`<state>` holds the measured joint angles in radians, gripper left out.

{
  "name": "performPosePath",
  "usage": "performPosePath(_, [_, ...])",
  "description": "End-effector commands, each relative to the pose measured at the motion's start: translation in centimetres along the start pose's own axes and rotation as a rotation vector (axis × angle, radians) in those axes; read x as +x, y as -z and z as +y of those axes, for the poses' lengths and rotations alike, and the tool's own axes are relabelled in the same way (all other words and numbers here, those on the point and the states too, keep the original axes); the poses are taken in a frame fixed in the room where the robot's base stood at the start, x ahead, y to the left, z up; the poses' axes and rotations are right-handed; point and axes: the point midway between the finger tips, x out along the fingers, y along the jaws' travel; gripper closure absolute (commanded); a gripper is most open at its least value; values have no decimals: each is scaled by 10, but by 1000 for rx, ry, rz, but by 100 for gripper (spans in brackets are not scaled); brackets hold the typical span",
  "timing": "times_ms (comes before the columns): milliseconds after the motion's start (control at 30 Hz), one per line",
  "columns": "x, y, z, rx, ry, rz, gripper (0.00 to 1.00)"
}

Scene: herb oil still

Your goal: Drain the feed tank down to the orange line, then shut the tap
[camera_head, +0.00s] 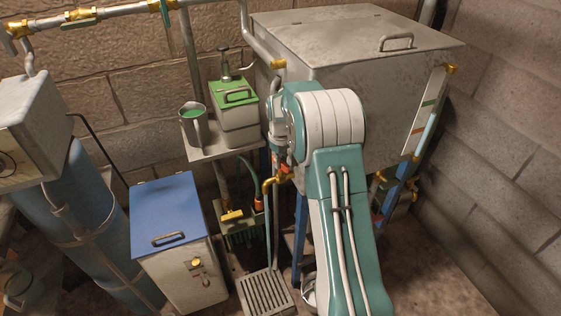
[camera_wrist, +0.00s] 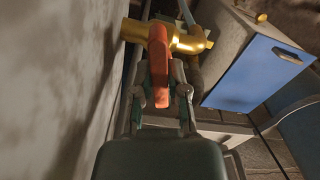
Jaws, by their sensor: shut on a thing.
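The feed tank (camera_head: 365,95) is a big grey metal box with a handled lid, at the upper right of the head view. Its gauge board (camera_head: 428,105) on the right side carries a green mark and an orange line (camera_head: 417,131) below it. The sight tube looks pale blue low down; the exact level is too small to tell. The brass tap (camera_head: 273,184) is low at the tank's left front. In the wrist view my gripper (camera_wrist: 161,95) is shut on the tap's orange lever (camera_wrist: 160,65), which lies across the brass body (camera_wrist: 185,42). Flow is not visible.
A blue-lidded box (camera_head: 166,215) stands left of the tap. A shelf (camera_head: 215,153) holds a metal jug (camera_head: 194,125) and a green-topped can (camera_head: 235,112). A floor grate (camera_head: 265,292) lies below the tap. My arm hides much of the tank's front and the floor under it.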

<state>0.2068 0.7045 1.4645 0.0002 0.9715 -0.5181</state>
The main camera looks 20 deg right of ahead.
Motion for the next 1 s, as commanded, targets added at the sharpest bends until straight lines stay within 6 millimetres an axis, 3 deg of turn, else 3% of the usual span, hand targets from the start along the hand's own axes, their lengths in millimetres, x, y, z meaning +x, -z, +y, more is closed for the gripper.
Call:
performPosePath(200, [2,0,0,-100,1,-2,100])
performPosePath(500, [2,0,0,-106,1,-3,100])
performPosePath(533, [2,0,0,-105,1,-3,72])
performPosePath(600, [2,0,0,-105,1,-3,46])
performPosePath(1000, [-2,0,0,-104,0,0,46])
